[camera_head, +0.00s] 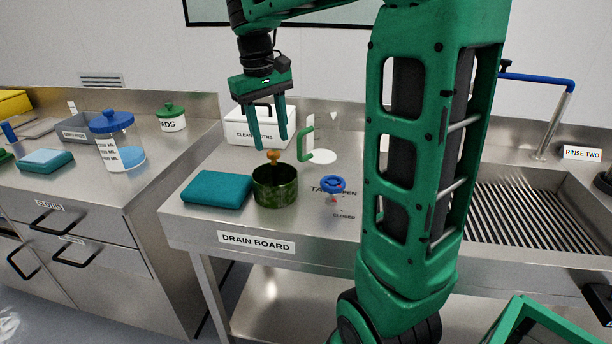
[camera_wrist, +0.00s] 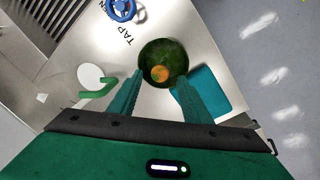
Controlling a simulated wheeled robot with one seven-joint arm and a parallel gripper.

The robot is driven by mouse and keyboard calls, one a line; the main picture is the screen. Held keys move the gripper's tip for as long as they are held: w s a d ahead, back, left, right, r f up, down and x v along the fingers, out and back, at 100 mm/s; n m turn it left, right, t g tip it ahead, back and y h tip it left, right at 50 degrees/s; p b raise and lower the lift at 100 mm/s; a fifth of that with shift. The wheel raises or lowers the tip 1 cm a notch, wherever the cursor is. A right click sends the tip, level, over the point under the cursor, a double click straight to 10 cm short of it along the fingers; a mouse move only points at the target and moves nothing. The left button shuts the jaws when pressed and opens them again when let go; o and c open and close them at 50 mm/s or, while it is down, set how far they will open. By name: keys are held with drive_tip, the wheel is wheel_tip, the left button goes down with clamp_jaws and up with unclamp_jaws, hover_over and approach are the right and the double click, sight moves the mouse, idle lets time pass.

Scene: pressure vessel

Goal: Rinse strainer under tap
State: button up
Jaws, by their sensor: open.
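A dark green pot (camera_head: 274,190) stands on the drain board with an orange knob (camera_head: 273,156) rising from its dark inside. The knob also shows in the wrist view (camera_wrist: 160,73). I cannot tell whether the knob belongs to the strainer; what lies below it is hidden. My gripper (camera_head: 270,143) is open and points down just above the knob, with the knob between the fingers in the wrist view. A blue valve wheel (camera_head: 333,184) sits right of the pot, by lettering reading TAP, OPEN and CLOSED. A blue-and-metal spout (camera_head: 556,117) stands behind the ribbed sink (camera_head: 530,215).
A teal folded cloth (camera_head: 217,190) lies left of the pot. A white disc (camera_head: 322,156) with a green handle (camera_head: 306,142) is behind it, near a white cloths box (camera_head: 240,128). My arm hides part of the counter. The front drain board is clear.

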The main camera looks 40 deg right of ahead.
drive_tip(key=s+f+m, duration=0.1)
drive_tip(key=s+f, duration=0.3)
drive_tip(key=s, duration=0.5)
drive_tip(key=s+d+f+m+y, duration=0.1)
drive_tip(key=s+f+m, duration=0.1)
drive_tip(key=s, duration=0.6)
drive_tip(key=s+f+m, duration=0.2)
drive_tip(key=s+f, duration=0.3)
drive_tip(key=s, duration=0.4)
drive_tip(key=shift+s+d+f+y, duration=0.15)
drive_tip(key=shift+s+f+y, duration=0.15)
drive_tip(key=shift+s+f, duration=0.05)
drive_tip(key=c, duration=0.3)
